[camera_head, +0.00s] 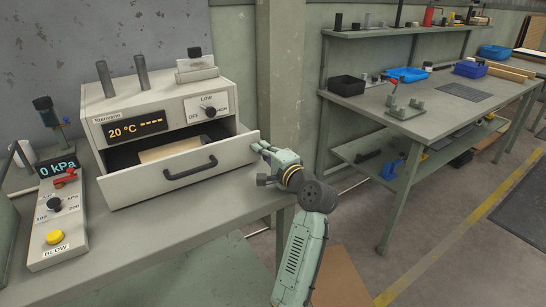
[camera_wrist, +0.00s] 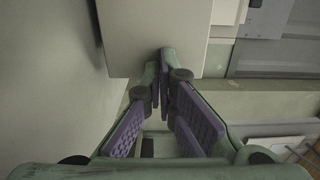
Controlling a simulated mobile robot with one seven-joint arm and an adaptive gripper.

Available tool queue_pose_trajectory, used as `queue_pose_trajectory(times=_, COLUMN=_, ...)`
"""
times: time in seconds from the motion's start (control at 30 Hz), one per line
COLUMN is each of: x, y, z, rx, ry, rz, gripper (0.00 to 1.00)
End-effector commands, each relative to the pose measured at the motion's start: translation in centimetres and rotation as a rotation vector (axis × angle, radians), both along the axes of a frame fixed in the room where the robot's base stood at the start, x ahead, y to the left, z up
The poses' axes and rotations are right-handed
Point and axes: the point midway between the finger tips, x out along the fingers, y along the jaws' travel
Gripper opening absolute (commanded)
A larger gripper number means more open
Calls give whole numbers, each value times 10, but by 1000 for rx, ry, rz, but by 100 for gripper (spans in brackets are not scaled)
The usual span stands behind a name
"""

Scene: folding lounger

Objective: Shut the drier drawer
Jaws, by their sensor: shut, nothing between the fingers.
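The drier (camera_head: 160,108) is a pale box on the bench, with a lit display reading 20 °C and a dark knob. Its drawer (camera_head: 178,180) is pulled out, with a dark handle (camera_head: 190,170) across the front. A light tan block or board (camera_head: 170,150) lies inside. My gripper (camera_head: 262,149) is at the right end of the drawer front, its fingers shut and empty. In the wrist view my gripper (camera_wrist: 164,58) has its fingertips together at the lower edge of a pale panel (camera_wrist: 150,30), likely the drawer front. I cannot tell whether they touch it.
A control box (camera_head: 55,215) with a yellow button and a pressure display stands left of the drier. The bench (camera_head: 190,225) is clear in front of the drawer. A green post (camera_head: 282,80) stands behind my gripper. A second workbench (camera_head: 430,105) with bins is at the right.

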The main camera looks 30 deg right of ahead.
Motion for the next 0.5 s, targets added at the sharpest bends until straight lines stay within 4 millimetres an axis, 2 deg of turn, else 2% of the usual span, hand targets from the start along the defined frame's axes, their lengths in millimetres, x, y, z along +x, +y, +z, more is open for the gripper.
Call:
queue_pose_trajectory(times=0.03, x=13, y=2, z=1, rx=1, ry=1, rz=4, gripper=0)
queue_pose_trajectory(times=0.2, x=46, y=2, z=1, rx=1, ry=-1, rz=2, gripper=0)
queue_pose_trajectory(times=0.33, x=65, y=3, z=1, rx=0, ry=-1, rz=1, gripper=0)
queue_pose_trajectory(times=0.5, x=79, y=2, z=0, rx=1, ry=-1, rz=0, gripper=0)
